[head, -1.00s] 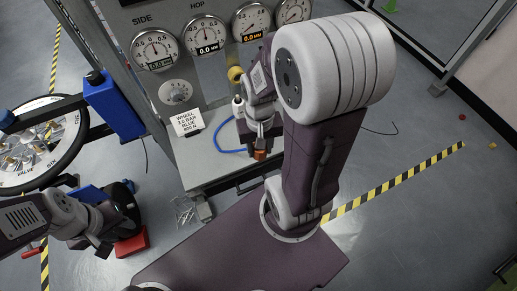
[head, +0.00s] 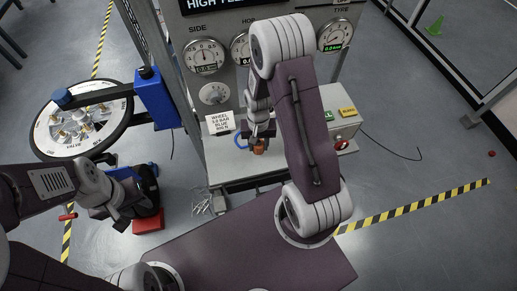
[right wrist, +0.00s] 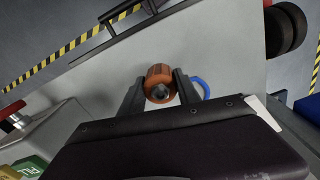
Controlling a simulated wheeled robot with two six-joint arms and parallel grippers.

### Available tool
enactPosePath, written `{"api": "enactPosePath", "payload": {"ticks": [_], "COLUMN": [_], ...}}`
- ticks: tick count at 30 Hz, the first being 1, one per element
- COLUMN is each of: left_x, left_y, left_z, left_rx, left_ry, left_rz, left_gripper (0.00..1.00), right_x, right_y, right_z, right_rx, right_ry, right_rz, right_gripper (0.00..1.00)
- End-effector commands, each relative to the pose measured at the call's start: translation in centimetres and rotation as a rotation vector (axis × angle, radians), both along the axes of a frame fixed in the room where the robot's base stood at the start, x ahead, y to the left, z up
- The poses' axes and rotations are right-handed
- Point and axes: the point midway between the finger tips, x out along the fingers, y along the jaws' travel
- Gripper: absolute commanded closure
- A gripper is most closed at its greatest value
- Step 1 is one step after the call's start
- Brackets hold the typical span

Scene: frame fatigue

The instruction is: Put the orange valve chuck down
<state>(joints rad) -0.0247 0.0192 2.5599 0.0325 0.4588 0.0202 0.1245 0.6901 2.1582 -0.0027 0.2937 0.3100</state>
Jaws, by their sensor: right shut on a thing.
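The orange valve chuck (head: 259,150) is held by my right gripper (head: 260,143), over the grey shelf (head: 232,176) of the gauge stand. In the right wrist view the chuck (right wrist: 159,80) sits between the two dark fingers, its dark round end facing the camera. A blue hose (right wrist: 201,86) shows beside the right finger. I cannot tell whether the chuck touches the shelf. My left gripper (head: 122,222) hangs low at the left, near a red block (head: 149,220). Its fingertips are too dark to read.
A white sign (head: 220,124) stands on the shelf left of the chuck. A box (head: 343,127) with yellow and green labels is on the right. The shelf front looks clear.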

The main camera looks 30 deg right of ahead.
Motion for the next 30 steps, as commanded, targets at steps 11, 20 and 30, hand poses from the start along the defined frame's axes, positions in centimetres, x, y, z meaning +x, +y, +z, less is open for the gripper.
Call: {"api": "enactPosePath", "payload": {"ticks": [11, 20, 30], "left_x": [0.0, 0.0, 0.0], "left_y": [0.0, 0.0, 0.0], "left_z": [0.5, 0.2, 0.3], "left_rx": [0.000, 0.000, 0.000], "left_ry": [0.000, 0.000, 0.000], "left_rz": [0.000, 0.000, 0.000], "left_gripper": [0.64, 0.64, 0.64], "right_x": [0.0, -0.1, 0.0], "right_y": [0.0, 0.0, 0.0], "right_z": [-4.0, -4.3, -4.2], "right_rx": [0.000, 0.000, 0.000], "right_ry": [0.000, 0.000, -0.001], "right_rz": [0.000, 0.000, 0.000], "right_gripper": [1.00, 0.56, 0.39]}}
